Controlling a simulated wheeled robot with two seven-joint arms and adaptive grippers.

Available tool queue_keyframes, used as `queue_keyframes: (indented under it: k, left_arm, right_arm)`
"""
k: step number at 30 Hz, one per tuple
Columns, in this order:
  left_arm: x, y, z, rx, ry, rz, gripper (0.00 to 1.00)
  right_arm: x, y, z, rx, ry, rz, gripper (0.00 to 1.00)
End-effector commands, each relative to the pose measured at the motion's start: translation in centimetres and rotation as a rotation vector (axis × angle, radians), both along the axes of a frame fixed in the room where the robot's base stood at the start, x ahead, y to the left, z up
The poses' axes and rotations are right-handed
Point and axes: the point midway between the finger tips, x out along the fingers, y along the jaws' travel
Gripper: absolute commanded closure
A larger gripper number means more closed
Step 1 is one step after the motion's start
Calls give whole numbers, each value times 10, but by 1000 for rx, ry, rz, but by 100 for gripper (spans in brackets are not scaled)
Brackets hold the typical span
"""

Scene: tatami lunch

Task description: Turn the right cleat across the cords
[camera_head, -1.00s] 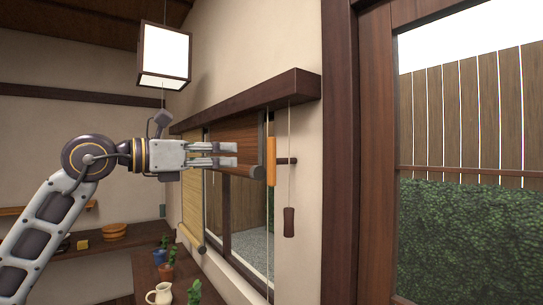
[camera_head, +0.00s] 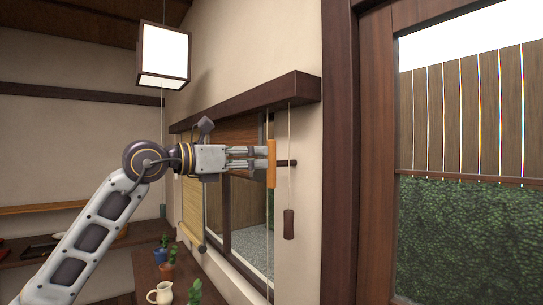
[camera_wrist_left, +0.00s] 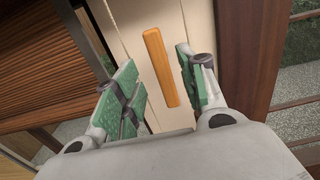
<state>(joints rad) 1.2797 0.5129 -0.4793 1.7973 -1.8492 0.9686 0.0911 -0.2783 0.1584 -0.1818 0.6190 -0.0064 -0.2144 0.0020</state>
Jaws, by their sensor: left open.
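A thin cord (camera_head: 268,240) hangs below the cleat. Another cord (camera_head: 290,135) hangs to the right and ends in a dark brown pull (camera_head: 289,224). My right gripper is not in view.
A wooden valance (camera_head: 245,102) juts out above. Potted plants (camera_head: 167,270) and a white jug (camera_head: 160,293) stand on the ledge below. A lantern (camera_head: 164,55) hangs at upper left. The wall right of the pull is clear.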

Motion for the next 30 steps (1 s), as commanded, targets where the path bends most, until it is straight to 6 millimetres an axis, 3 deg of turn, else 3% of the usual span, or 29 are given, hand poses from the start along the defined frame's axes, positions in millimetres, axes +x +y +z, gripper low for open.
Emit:
queue_keyframes:
  k: [6,15,29,30]
  left_arm:
    - [15,-21,1,-1,1,-2,59]
    - [31,-43,1,0,1,-1,59]
    - [35,-48,0,1,1,0,59]
    - [35,-48,0,1,1,0,64]
  right_arm:
    - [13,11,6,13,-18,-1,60]
    - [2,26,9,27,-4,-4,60]
    - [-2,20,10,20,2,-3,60]
    - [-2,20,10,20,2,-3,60]
